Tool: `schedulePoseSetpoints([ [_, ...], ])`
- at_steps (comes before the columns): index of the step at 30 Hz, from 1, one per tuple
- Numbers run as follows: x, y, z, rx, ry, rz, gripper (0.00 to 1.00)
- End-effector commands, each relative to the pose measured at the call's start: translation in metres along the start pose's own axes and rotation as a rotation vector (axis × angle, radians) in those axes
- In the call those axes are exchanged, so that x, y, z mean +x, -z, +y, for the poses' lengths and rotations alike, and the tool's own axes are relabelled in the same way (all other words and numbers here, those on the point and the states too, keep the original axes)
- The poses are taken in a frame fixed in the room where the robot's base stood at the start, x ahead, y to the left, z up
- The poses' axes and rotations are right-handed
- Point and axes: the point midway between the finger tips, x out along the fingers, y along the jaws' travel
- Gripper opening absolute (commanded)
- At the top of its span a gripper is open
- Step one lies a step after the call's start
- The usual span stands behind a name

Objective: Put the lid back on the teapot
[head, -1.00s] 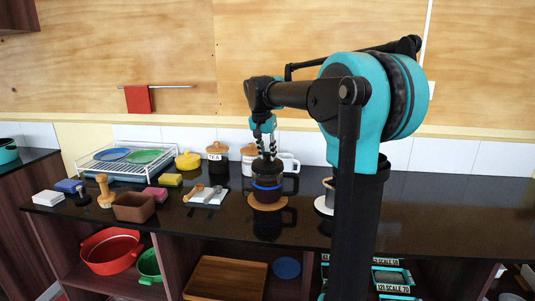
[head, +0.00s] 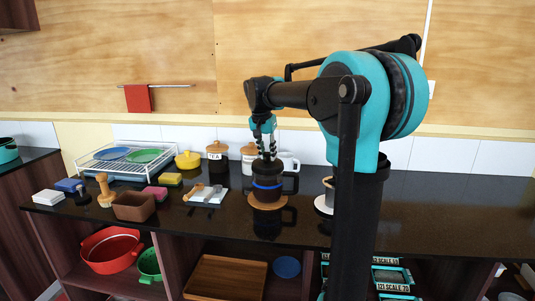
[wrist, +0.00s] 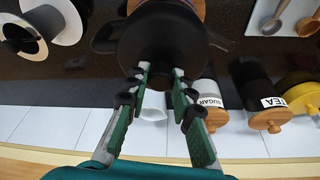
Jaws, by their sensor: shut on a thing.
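The fingers are shut on the knob of the black lid (wrist: 160,40). In the wrist view my gripper (wrist: 158,72) shows the lid between and beyond its fingertips, covering most of the pot. The pot's handle and spout stick out at the sides. The lid (head: 267,165) is at the pot's mouth in the head view; I cannot tell whether it rests fully on the rim.
Behind the pot stand a tea jar (head: 217,158), a sugar jar (wrist: 208,98) and a white mug (head: 290,162). A brown box (head: 134,207) is farther left.

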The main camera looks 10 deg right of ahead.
Motion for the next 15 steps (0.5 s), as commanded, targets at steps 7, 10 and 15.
schedulePoseSetpoints([
  [7,0.0,0.0,0.0,0.0,0.0,0.0,0.38],
  [10,0.0,0.0,0.0,0.0,0.0,0.0,0.47],
  [15,0.0,0.0,0.0,0.0,0.0,0.0,0.47],
])
